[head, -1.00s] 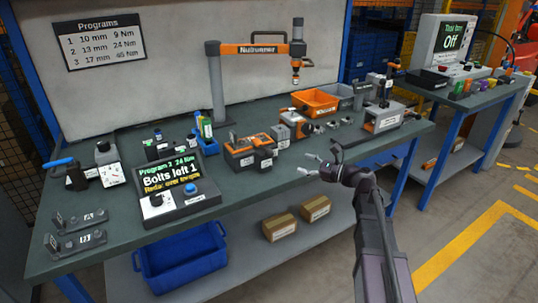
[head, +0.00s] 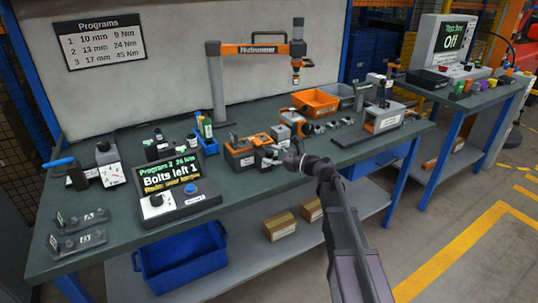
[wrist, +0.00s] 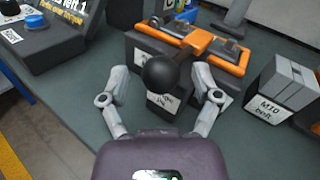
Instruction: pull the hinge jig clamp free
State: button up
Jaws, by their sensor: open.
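The hinge jig looks to be the grey box with an orange top (head: 240,152) in the middle of the bench; its orange top (wrist: 190,38) also shows in the wrist view. A black ball knob (wrist: 166,73), apparently the clamp's handle, stands out from its front towards my camera. My gripper (head: 280,156) is at the front right of the jig. In the wrist view my gripper (wrist: 162,88) is open, with one finger on each side of the knob. I cannot tell whether either finger touches it. The knob hides part of the white label (wrist: 165,101) and the clamp behind it.
A grey M10 bolt box (wrist: 282,88) stands close on the right. A controller (head: 180,195) reading "Bolts left 1" is left of the jig. An orange bin (head: 314,101) and the nutrunner stand (head: 217,85) are behind. The bench front before the jig is clear.

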jog(key=shift+w+a, duration=0.15)
jog(key=shift+a, duration=0.2)
grip_shut()
jog(key=shift+s+d, duration=0.4)
jog(key=shift+s, duration=0.25)
jog(key=shift+s+d, duration=0.4)
jog(key=shift+s, duration=0.2)
grip_release()
jog(key=shift+d, duration=0.1)
jog(key=v, duration=1.2)
